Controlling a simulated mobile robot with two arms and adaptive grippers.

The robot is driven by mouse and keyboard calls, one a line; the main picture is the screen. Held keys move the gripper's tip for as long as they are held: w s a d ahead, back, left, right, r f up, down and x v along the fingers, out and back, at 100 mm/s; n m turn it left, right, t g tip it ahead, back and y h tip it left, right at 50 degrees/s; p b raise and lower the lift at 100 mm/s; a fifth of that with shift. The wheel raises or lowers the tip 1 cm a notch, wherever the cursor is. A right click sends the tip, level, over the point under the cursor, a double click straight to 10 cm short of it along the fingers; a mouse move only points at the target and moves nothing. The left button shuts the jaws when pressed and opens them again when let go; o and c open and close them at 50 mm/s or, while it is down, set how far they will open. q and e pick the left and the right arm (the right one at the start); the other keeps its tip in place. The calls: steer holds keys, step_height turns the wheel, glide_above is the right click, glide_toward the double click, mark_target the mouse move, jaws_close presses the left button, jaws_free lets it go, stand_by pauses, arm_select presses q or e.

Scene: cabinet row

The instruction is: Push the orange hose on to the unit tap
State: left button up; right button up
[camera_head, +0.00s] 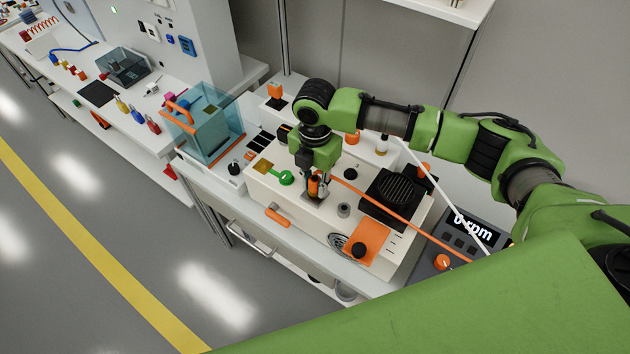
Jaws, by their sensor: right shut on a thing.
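My right gripper (316,192) points down over the top of a white unit (300,208). It is shut on the near end of the orange hose (400,223), which shows as an orange piece between the fingers. The hose runs from there down and right across the unit towards a grey panel. The gripper hides the hose's tip, and I cannot tell whether it touches a tap. A short grey stub (344,210) stands on the unit just right of the gripper; I cannot tell if it is the tap. My left gripper is not in view.
On the unit are a green-handled part (286,178), a black finned block (393,190) and an orange plate with a black knob (366,243). A teal clear box (208,132) stands to the left. A grey panel (470,238) reads 0 rpm.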

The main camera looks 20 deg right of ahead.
mark_target(315, 174)
steer(key=shift+f, duration=0.6)
stand_by(0.6)
steer(key=o, duration=1.1)
steer(key=shift+r, duration=0.25)
step_height(315, 174, up, 12)
steer(key=shift+f, duration=0.2)
